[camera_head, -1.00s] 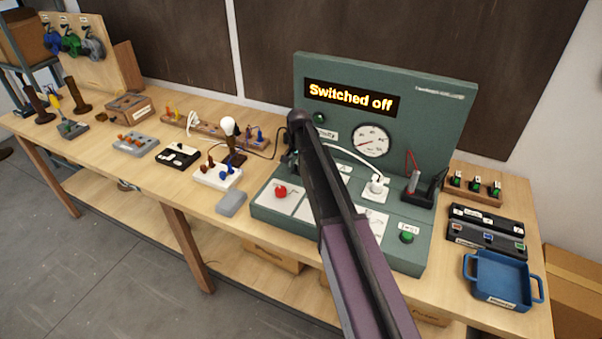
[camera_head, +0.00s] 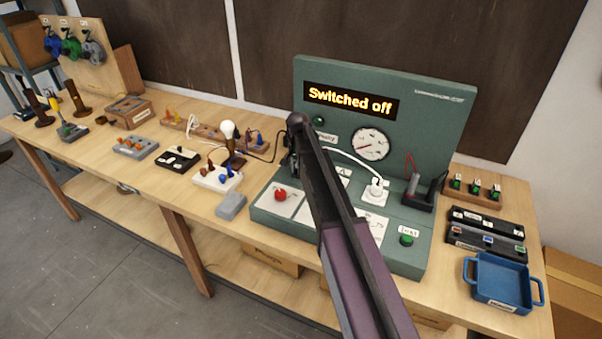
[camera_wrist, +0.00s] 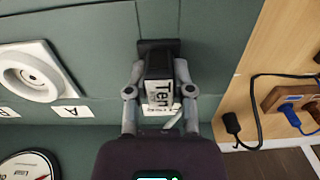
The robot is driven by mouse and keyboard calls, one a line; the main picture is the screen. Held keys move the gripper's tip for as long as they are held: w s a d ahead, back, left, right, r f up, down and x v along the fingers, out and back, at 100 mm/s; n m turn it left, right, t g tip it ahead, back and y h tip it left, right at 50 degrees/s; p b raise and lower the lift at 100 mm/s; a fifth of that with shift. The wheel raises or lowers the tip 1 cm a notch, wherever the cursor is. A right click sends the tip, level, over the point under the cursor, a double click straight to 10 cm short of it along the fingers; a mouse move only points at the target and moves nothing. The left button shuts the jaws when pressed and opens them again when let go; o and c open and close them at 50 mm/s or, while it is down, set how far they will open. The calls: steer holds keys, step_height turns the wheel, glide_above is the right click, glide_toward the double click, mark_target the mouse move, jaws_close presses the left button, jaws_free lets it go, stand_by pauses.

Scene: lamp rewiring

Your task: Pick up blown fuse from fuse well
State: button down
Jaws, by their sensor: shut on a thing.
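In the wrist view, my gripper (camera_wrist: 159,72) is shut on a dark block, which I take to be the fuse (camera_wrist: 158,93). A white label reading "Ten" shows on it. One grey finger lies along each side. A black square, apparently the fuse well (camera_wrist: 158,44), shows at its far end on the green panel. I cannot tell whether the fuse is still seated in it or clear of it. In the head view my arm hides most of the gripper, the fuse and the well.
The green test station (camera_head: 300,232) reads "Switched off". A white plug socket (camera_head: 375,194) with a cable stands on it. A blue tray (camera_head: 497,284) and black fuse racks (camera_head: 485,236) lie to the right. Wiring boards and a lamp bulb (camera_head: 227,129) lie to the left.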

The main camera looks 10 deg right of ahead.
steer(key=shift+r, duration=0.15)
step_height(320, 180, up, 10)
steer(key=p, duration=1)
steer(key=shift+f, duration=0.2)
stand_by(0.5)
